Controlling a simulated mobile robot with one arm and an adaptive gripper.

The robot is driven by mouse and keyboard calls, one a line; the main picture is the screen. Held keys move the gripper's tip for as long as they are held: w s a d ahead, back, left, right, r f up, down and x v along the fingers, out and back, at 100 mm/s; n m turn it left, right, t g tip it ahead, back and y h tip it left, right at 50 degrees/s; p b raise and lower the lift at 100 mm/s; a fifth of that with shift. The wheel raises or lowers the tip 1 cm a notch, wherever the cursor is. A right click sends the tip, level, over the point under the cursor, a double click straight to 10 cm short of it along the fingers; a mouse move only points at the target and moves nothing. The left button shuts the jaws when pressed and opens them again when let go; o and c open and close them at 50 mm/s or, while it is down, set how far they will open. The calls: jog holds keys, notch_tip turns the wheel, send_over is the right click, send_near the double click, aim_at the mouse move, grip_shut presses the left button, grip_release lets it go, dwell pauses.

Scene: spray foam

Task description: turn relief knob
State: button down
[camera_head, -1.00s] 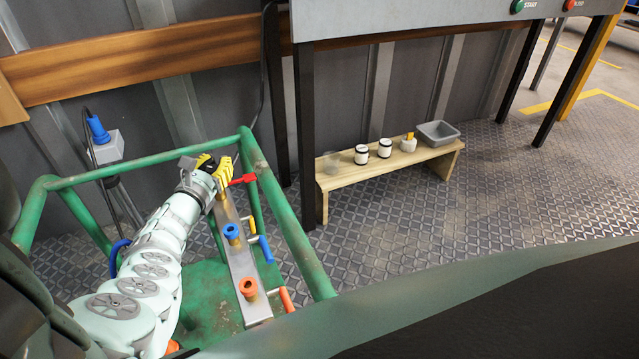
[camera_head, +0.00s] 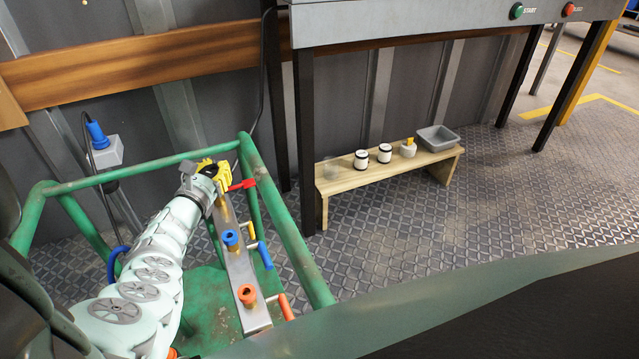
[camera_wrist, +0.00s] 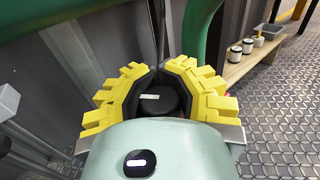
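The relief knob (camera_wrist: 158,104) seems to be the round black piece with a short white bar in the wrist view. It sits between the two yellow fingers of my gripper (camera_wrist: 158,88). Their dark inner pads curve round its left and right sides and appear to touch it, though black against black hides the exact contact. In the head view my gripper (camera_head: 216,174) is at the far end of the metal manifold bar (camera_head: 238,268), by the red lever (camera_head: 242,185). The knob is mostly hidden there by the fingers.
Blue (camera_head: 231,238) and orange (camera_head: 247,293) fittings stand along the bar, with blue (camera_head: 265,254) and orange (camera_head: 286,306) levers beside them. A green tube frame (camera_head: 285,222) surrounds it. A wooden bench (camera_head: 352,181) with small containers stands to the right.

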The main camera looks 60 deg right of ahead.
jog(key=shift+r+n+t, duration=0.3)
jog(key=shift+n+t, duration=0.1)
jog(key=shift+t, duration=0.2)
jog(key=shift+w+n+t+y, duration=0.1)
jog(key=shift+n+t+y, duration=0.4)
jog(key=shift+n+t, duration=0.15)
jog(key=n+t+y+b, duration=0.1)
jog(key=t+y+b, duration=0.1)
jog(key=n+t+b, duration=0.1)
jog(key=shift+w+a+f+n+t+y+b, duration=0.15)
jog(key=shift+w+f+n+t+y+b, duration=0.1)
jog(key=shift+n+y+b, duration=0.15)
jog(key=shift+w+a+r+n+t+y+b, duration=0.1)
jog(key=shift+a+n+t+y+b, duration=0.05)
jog(key=shift+n+t+y+b, duration=0.35)
jog(key=shift+w+a+r+n+t+y+b, duration=0.1)
jog(key=shift+n+t+y+b, duration=0.15)
jog(key=shift+n+t+y, duration=0.3)
jog(key=shift+t+y, duration=0.25)
jog(key=shift+y, duration=0.3)
jog(key=shift+n+t+y, duration=0.3)
jog(key=shift+n+y, duration=0.1)
